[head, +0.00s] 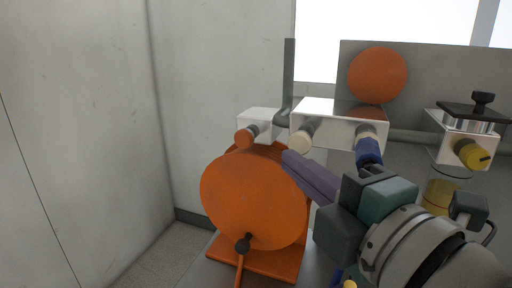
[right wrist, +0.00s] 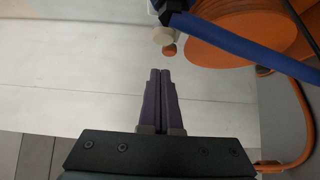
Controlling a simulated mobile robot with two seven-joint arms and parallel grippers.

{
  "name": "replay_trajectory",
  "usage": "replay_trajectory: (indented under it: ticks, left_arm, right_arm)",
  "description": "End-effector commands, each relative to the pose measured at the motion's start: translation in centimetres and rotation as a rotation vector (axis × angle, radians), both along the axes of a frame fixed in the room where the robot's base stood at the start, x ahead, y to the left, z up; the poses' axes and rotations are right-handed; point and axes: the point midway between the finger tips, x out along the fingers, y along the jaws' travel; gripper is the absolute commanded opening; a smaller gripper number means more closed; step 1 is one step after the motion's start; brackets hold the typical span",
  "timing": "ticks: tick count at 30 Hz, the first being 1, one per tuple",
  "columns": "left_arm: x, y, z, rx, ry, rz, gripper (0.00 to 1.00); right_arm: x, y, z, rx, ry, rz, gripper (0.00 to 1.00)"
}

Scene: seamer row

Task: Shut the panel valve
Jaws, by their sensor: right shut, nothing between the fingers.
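A pale metal block (head: 325,122) on the panel pipework carries a beige round stub (head: 305,137) and a blue bar-like part (head: 369,152), which may be the valve's handle. In the right wrist view the blue bar (right wrist: 245,44) runs from a dark joint at the top to the right edge, and the beige stub (right wrist: 163,36) is beside that joint. My right gripper (head: 288,158) is shut and empty, its purple fingers just below and left of the stub in the head view. The closed fingertips also show in the right wrist view (right wrist: 160,72). My left gripper is not in view.
A large orange reel (head: 250,198) stands behind and left of the fingers. A smaller block with an orange stub (head: 245,138) is above it. An upper orange disc (head: 378,75) and a unit with a yellow knob (head: 472,154) are at right. Bare wall fills the left.

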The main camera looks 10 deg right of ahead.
Motion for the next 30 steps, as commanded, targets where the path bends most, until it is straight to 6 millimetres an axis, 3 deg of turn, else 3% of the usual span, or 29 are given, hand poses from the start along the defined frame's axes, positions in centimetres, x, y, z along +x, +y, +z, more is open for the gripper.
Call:
replay_trajectory:
  ticks: [7, 20, 30]
  left_arm:
    - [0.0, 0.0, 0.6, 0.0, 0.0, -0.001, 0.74]
    - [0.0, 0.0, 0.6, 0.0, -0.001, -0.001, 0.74]
    - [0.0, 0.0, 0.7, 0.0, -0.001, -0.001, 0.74]
  right_arm:
    - [2.5, -2.0, 0.0, -0.003, 0.0, -0.001, 0.0]
    - [2.9, -2.3, -0.1, 0.0, 0.001, -0.001, 0.0]
    - [4.9, -3.6, -0.1, -0.002, 0.003, -0.003, 0.0]
